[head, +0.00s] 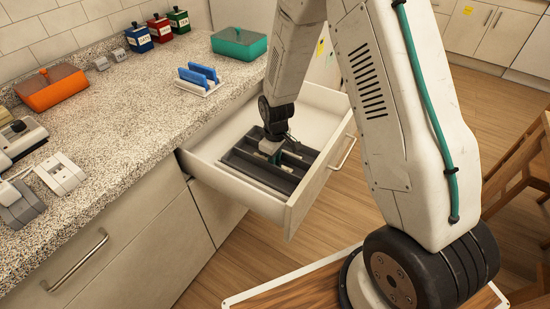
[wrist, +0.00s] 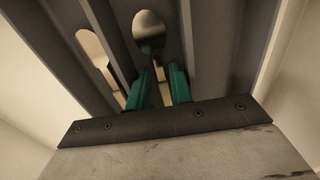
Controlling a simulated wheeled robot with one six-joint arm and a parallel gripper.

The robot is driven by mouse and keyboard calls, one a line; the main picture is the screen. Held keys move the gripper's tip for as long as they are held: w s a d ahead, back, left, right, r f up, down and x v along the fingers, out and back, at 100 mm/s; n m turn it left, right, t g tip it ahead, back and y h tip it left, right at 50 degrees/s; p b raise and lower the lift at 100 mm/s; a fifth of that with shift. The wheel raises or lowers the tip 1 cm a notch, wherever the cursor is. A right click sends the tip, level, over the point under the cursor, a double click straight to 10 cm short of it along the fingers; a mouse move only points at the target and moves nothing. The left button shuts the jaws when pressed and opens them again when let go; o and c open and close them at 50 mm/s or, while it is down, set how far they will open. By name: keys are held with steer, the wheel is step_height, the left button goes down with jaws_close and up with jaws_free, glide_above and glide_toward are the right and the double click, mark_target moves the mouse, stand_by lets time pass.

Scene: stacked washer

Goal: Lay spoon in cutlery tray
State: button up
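The dark grey cutlery tray (head: 240,180) lies in the open drawer, and its long compartments also fill the wrist view (wrist: 222,40). A shiny spoon (wrist: 149,30) lies in one compartment, its bowl beyond my fingertips and its handle running back between them. My gripper (wrist: 160,76) is low in the tray. Its two green fingers stand apart on either side of the handle, with a gap showing, so it looks open. In the head view my gripper (head: 277,155) is over the tray, and the spoon cannot be made out there.
A second pale utensil (wrist: 92,46) lies in the compartment to the left. The drawer's front wall (head: 322,180) and side walls surround the tray. The speckled counter (head: 120,120) holds an orange box (head: 52,88), a teal box (head: 239,42) and a blue-slotted holder (head: 198,78).

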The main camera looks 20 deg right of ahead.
steer(key=shift+r, duration=0.1)
step_height(320, 180, up, 12)
steer(key=s+d+r+m, duration=0.1)
steer(key=s+r+m, duration=0.1)
steer(key=s+r, duration=0.5)
steer(key=s+d+r+m, duration=0.1)
steer(key=s+r, duration=0.4)
steer(key=r, duration=0.4)
steer(key=s+r+m, duration=0.2)
steer(key=s+r, duration=0.1)
steer(key=s, duration=0.6)
steer(key=s+r+m+t, duration=0.1)
steer(key=s+r, duration=0.3)
steer(key=s, duration=0.4)
steer(key=shift+s+d+r+m, duration=0.15)
steer(key=shift+s+d+m, duration=0.25)
steer(key=shift+m, duration=0.2)
steer(key=shift+w, duration=0.1)
